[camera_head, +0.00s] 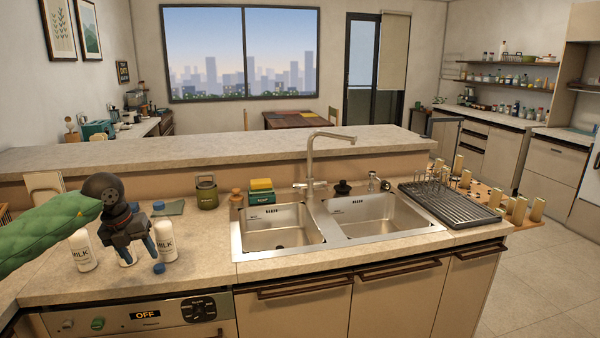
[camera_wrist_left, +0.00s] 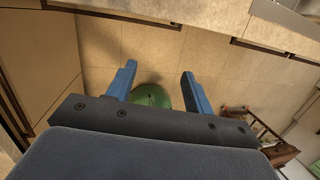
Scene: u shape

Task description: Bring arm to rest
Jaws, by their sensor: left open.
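My left arm (camera_head: 45,231), in a green padded sleeve, comes in from the left in the head view. My left gripper (camera_head: 128,248) hangs in front of the counter's left part in that view, fingers pointing down. It appears between two milk bottles; I cannot tell whether it touches either. In the left wrist view the two blue fingers (camera_wrist_left: 158,78) stand wide apart, with nothing held between them. One white milk bottle (camera_head: 84,251) is left of the gripper and another milk bottle (camera_head: 166,240) is right of it. My right gripper is not in view.
The counter (camera_head: 205,249) holds a double sink (camera_head: 283,237), a faucet (camera_head: 310,165), a green canister (camera_head: 206,193) and a black drying rack (camera_head: 447,204). A raised ledge (camera_head: 220,146) runs behind. Below is an oven panel (camera_head: 135,316). Tiled floor (camera_head: 530,270) lies open at right.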

